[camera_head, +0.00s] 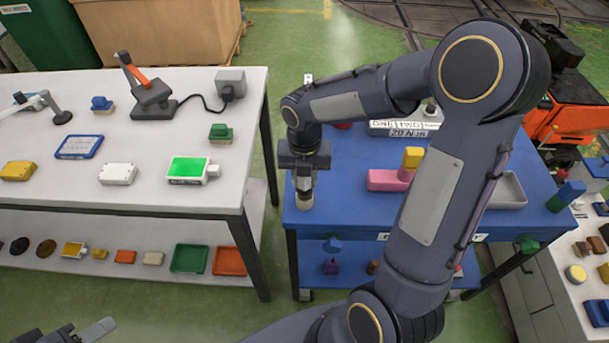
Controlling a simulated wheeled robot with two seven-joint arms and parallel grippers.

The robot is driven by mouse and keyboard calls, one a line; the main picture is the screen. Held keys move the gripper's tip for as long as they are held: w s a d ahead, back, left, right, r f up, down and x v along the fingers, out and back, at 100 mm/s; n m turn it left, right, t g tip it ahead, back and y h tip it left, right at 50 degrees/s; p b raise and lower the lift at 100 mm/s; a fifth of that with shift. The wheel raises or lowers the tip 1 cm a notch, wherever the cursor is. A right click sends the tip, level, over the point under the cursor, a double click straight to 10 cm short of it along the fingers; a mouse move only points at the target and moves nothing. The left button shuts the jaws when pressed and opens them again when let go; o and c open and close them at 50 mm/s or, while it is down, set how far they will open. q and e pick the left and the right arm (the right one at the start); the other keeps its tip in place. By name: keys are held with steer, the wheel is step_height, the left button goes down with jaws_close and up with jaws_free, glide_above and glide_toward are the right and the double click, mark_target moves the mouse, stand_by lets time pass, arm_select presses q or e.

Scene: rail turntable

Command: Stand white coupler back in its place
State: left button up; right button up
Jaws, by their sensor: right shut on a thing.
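My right gripper (304,186) points down over the left front part of the blue table (340,222). It is shut on a small pale, whitish piece that shows at and below the fingertips, which I take to be the white coupler (305,203). The piece looks upright; I cannot tell whether it touches the tabletop. The gripper hides its upper part. My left gripper (88,332) shows only partly at the bottom left edge, far from the coupler, and its opening is unclear. I cannot make out which spot is the coupler's place.
On the blue table are a pink block (385,180) with a yellow piece (412,158), a white lettered box (398,130) and a grey tray (508,190). My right arm hides much of the table. A white table (140,200) stands left, across a gap.

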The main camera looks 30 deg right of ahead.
steer(key=shift+f+b, duration=0.75)
steer(key=shift+f, duration=0.45)
steer(key=o, duration=1.1)
steer(key=shift+o, duration=0.2)
steer(key=shift+r, duration=0.1)
step_height(320, 180, up, 8)
steer(key=shift+f, duration=0.1)
